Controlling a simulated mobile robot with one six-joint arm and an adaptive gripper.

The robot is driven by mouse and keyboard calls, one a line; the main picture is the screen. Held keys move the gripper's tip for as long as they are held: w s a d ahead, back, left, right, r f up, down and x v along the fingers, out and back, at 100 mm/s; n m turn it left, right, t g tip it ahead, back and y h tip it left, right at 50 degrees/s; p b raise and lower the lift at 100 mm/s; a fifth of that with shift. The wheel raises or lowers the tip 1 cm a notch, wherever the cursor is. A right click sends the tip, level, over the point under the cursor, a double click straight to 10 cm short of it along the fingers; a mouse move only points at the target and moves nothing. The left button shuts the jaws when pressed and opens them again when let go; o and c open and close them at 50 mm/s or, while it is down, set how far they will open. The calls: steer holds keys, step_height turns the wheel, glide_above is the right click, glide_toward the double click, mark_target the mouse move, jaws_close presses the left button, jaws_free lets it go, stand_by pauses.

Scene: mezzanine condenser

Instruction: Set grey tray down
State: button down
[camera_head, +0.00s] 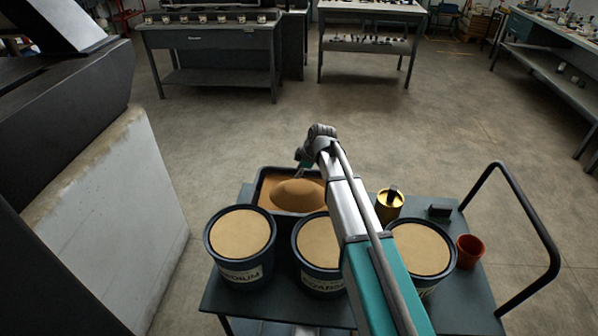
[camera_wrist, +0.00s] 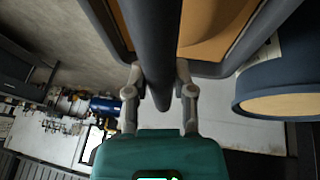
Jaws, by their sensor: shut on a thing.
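The grey tray (camera_head: 258,189) is a shallow dark rectangular tray holding a mound of tan sand (camera_head: 298,194). It is at the back left of the cart, behind the buckets. I cannot tell whether its underside touches the cart top. My gripper (camera_head: 304,164) is at the tray, partly hidden behind my arm in the head view. In the wrist view my gripper (camera_wrist: 160,85) is shut on a dark bar of the tray (camera_wrist: 151,42), one finger on each side. Sand shows on both sides of the bar. The tray's right part is hidden by my arm.
Several items crowd the cart (camera_head: 471,296): a left bucket (camera_head: 240,246), a middle bucket (camera_head: 319,243), a right bucket (camera_head: 421,249), a brass pot (camera_head: 388,207), a small dark block (camera_head: 439,211) and a terracotta cup (camera_head: 470,249). A concrete block (camera_head: 120,215) stands left.

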steer(key=shift+f, duration=0.1)
step_height(320, 180, down, 3)
steer(key=b, duration=0.4)
steer(key=shift+f, duration=0.2)
stand_by(0.5)
steer(key=shift+c, duration=2.3)
jaws_free()
steer(key=shift+s+d+r, duration=0.1)
steer(key=shift+r, duration=0.1)
steer(key=p+v, duration=1.1)
steer(key=shift+d+r, duration=0.15)
steer(key=shift+r, duration=0.1)
steer(key=shift+s, duration=0.1)
